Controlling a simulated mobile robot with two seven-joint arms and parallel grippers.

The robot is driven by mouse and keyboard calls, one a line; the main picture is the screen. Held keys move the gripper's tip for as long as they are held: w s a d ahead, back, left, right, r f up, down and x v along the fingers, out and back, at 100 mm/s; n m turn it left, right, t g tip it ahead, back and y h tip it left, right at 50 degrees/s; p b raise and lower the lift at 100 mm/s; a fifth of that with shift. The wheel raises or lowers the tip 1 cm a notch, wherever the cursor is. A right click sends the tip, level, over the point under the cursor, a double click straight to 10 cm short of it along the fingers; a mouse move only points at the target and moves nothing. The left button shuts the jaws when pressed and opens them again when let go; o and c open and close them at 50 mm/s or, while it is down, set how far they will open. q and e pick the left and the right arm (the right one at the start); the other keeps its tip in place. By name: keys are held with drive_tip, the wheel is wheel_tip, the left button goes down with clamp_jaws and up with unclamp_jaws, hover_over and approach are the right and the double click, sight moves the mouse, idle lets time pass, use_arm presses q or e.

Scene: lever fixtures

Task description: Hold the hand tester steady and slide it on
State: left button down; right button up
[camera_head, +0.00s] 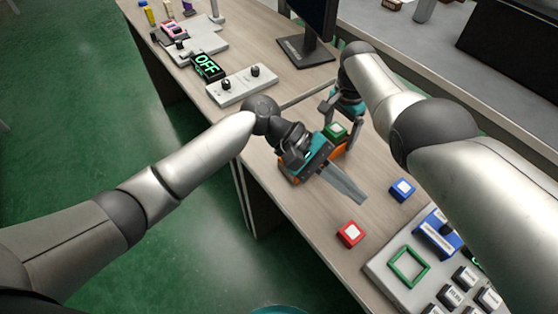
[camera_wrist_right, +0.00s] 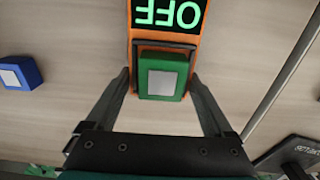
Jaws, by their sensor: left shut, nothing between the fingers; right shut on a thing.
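The hand tester (camera_head: 288,181) is an orange body lying on the table in the middle of the head view, partly hidden by my left gripper. In the right wrist view the hand tester (camera_wrist_right: 134,62) shows a green OFF display (camera_wrist_right: 168,14) and a green block with a pale top (camera_wrist_right: 162,78) at its near end. My right gripper (camera_wrist_right: 160,78) is closed across this end, with a finger on each side of the block. The exact contact is unclear.
A red block (camera_head: 351,234) and a blue block (camera_head: 402,189) lie nearby. A panel with a green frame (camera_head: 408,267) and several keys is at lower right.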

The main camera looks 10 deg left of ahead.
use_arm(q)
drive_tip(key=s+a+f+n+t, duration=0.1)
drive_tip(key=a+f+n+t, duration=0.1)
drive_tip(key=a+n+t, duration=0.6)
drive_tip(key=s+a+f+n+t+h, duration=0.1)
drive_tip(key=a+f+n+t, duration=0.2)
drive_tip(key=a+n+t, duration=0.6)
drive_tip(key=a+n, duration=0.5)
drive_tip(key=a, duration=0.2)
drive_tip(key=shift+a+f, duration=0.15)
drive_tip(key=shift+f, duration=0.2)
drive_tip(key=shift+w, duration=0.15)
drive_tip(key=x, duration=1.4)
drive_tip(key=shift+r, duration=0.1)
